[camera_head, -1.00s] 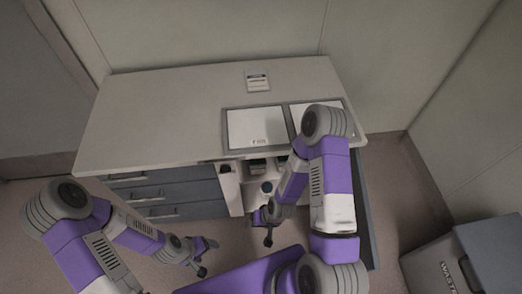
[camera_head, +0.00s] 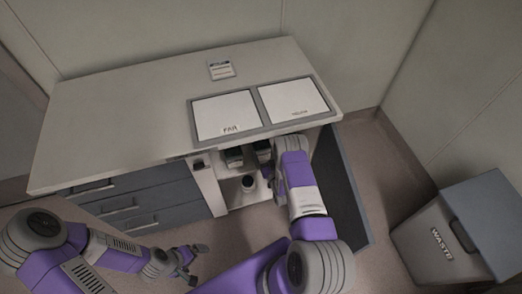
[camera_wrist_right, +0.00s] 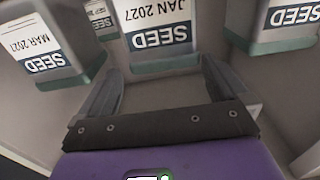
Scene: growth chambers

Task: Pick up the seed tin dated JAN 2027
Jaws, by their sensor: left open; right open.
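The seed tin dated JAN 2027 (camera_wrist_right: 160,42) is pale with a white-and-blue label and a green band. In the right wrist view it appears upside down, straight ahead of my right gripper (camera_wrist_right: 160,72). The gripper is open, its fingertips to either side of the tin's near edge; I cannot tell whether they touch it. A tin dated MAR 2027 (camera_wrist_right: 48,50) stands to the left, and another SEED tin (camera_wrist_right: 280,25) to the right, its date not readable. My left gripper (camera_head: 190,263) is open and empty, outside the cabinet.
The cabinet under the worktop (camera_head: 120,110) is open, its dark door (camera_head: 345,190) swung out at the right. Drawers (camera_head: 135,200) are at its left. A WASTE bin (camera_head: 430,240) stands at the right. A further tin (camera_wrist_right: 98,15) is behind.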

